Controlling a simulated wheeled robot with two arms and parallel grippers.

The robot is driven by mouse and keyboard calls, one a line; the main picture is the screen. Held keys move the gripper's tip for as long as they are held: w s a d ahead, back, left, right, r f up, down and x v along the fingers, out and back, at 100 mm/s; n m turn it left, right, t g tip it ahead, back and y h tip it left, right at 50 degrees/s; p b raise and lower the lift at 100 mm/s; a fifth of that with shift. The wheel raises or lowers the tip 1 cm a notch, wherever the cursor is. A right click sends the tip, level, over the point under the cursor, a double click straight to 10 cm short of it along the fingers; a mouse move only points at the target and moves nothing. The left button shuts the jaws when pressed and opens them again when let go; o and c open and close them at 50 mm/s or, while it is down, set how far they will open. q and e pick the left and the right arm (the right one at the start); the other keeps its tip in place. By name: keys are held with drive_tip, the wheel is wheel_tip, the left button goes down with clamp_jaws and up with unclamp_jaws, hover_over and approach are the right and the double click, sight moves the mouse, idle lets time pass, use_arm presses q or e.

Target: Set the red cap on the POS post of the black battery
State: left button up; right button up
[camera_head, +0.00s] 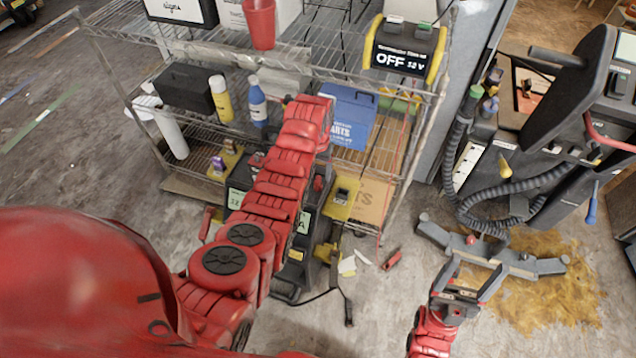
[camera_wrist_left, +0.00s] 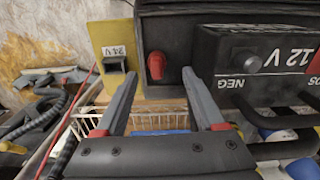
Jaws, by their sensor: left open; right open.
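In the left wrist view the black battery (camera_wrist_left: 275,75) is at the right, its NEG and 12 V lettering showing upside down. A grey post (camera_wrist_left: 247,61) stands by NEG; the POS lettering is cut by the right edge and its post is out of view. A red knob-like piece (camera_wrist_left: 156,66), perhaps the red cap, sits against a black case between and just beyond my left gripper's (camera_wrist_left: 159,74) open fingertips. In the head view my left arm hides this gripper and most of the battery. My right gripper (camera_head: 490,258) is open and empty above the floor.
A wire shelf (camera_head: 330,60) holds a blue box (camera_head: 345,115), bottles and a red cup (camera_head: 260,24). A red item (camera_head: 391,260) lies on the floor. A black machine with hoses (camera_head: 560,130) stands at the right.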

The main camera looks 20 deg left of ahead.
sight(318, 178)
use_arm(q)
drive_tip(key=shift+s+d+f, duration=0.1)
drive_tip(key=shift+f, duration=1.1)
drive_tip(key=shift+d+f, duration=0.1)
drive_tip(key=shift+f, duration=1.1)
drive_tip(key=shift+c, duration=0.3)
clamp_jaws()
